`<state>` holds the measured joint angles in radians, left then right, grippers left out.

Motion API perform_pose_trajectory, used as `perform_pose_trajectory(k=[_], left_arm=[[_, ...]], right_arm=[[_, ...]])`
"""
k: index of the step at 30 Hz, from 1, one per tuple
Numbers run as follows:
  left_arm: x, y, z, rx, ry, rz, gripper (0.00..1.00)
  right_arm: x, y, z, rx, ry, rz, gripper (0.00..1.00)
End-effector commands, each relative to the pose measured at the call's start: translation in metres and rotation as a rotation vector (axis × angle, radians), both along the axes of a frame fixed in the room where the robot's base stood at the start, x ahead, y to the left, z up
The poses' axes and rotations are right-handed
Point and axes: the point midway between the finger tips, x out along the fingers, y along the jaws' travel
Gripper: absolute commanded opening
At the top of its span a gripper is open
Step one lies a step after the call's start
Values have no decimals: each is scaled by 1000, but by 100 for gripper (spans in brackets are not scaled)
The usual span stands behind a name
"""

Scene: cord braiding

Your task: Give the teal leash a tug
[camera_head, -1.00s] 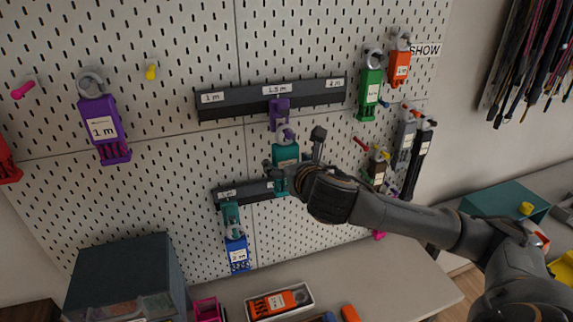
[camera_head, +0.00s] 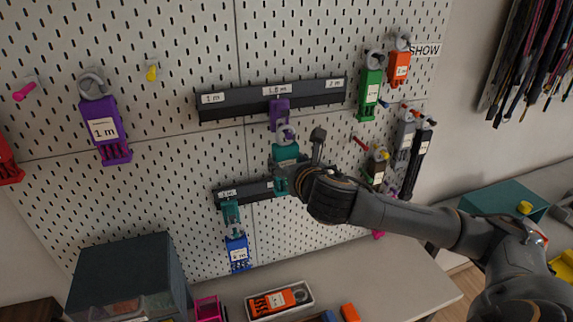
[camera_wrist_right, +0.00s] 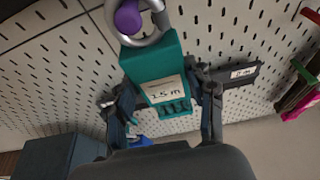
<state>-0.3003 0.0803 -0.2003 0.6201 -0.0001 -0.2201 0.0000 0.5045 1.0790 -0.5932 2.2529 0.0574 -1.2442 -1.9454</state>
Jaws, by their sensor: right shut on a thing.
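The teal leash (camera_head: 286,153) hangs by its grey ring from the purple peg (camera_head: 280,112) under the "1.5 m" mark of the upper rail. In the right wrist view the teal leash (camera_wrist_right: 152,65) carries a "1.5 m" label, and its ring is around a purple knob (camera_wrist_right: 128,17). My right gripper (camera_wrist_right: 162,100) is shut on the lower part of the teal leash, one finger on each side of it. In the head view the right gripper (camera_head: 296,168) partly covers the leash's lower end. My left gripper is not in view.
The dark upper rail (camera_head: 320,95) and a lower rail (camera_head: 258,190) are fixed on the pegboard. A smaller teal piece (camera_head: 230,211) and a blue leash (camera_head: 237,252) hang below left. Green (camera_head: 369,94) and orange (camera_head: 399,68) leashes hang to the right. A purple leash (camera_head: 104,128) hangs left.

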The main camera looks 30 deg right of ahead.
Motion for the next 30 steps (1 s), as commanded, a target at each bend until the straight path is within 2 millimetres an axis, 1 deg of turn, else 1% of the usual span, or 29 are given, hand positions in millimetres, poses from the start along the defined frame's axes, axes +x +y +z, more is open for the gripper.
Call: perform_pose_trajectory(k=[10,22,23,24,26,27,30], left_arm=[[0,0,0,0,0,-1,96],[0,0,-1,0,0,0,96],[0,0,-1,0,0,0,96],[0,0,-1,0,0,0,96],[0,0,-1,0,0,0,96],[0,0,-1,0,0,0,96],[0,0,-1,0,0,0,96]], right_arm=[[0,0,0,0,-1,0,16],[0,0,-4,1,3,0,16],[0,0,-4,1,4,0,56],[0,0,-4,1,4,0,64],[0,0,-4,1,3,0,76],[0,0,-4,1,3,0,81],[0,0,-3,0,2,0,81]])
